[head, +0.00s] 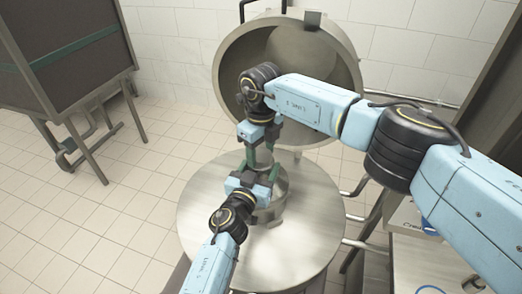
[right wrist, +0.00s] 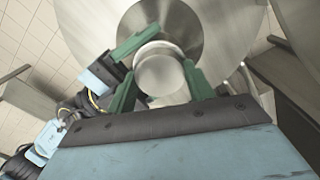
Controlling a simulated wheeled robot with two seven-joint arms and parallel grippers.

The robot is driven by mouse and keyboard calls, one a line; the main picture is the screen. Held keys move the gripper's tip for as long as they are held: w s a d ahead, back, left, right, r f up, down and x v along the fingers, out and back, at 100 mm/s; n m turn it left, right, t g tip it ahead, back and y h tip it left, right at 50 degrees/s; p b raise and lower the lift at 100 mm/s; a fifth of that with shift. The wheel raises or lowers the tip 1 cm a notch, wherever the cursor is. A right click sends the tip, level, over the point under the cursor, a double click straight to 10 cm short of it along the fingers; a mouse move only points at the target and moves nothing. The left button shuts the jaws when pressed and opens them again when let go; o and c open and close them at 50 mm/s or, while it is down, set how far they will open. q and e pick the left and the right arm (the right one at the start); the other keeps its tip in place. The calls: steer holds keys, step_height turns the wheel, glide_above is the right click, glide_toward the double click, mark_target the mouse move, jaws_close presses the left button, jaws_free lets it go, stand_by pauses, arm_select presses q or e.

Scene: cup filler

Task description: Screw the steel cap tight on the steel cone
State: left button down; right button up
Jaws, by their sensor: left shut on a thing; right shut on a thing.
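The steel cap (right wrist: 163,76) is the round pale disc between the green fingers of my right gripper (right wrist: 162,88) in the right wrist view. The right gripper (head: 262,158) comes down from above in the head view and is shut on the cap. The steel cone (head: 282,187) stands on a round steel top, below the cap and partly hidden by both grippers. My left gripper (head: 266,178) reaches in from the front, just below the right one, and is shut on the cone. The contact between cap and cone is hidden, so I cannot tell how they are seated.
The round steel top (head: 205,215) is otherwise bare. A large open steel vessel (head: 235,70) stands behind it. A dark cabinet on legs (head: 70,60) is at the far left. Steel pipes and a metal unit (head: 415,255) are at the right.

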steer(key=m, duration=0.5)
steer(key=shift+m, duration=0.4)
steer(key=m, duration=0.4)
steer(key=shift+m, duration=0.4)
steer(key=o, duration=1.1)
steer(key=shift+c, duration=0.2)
steer(key=shift+r, duration=2.25)
steer(key=shift+c, duration=0.5)
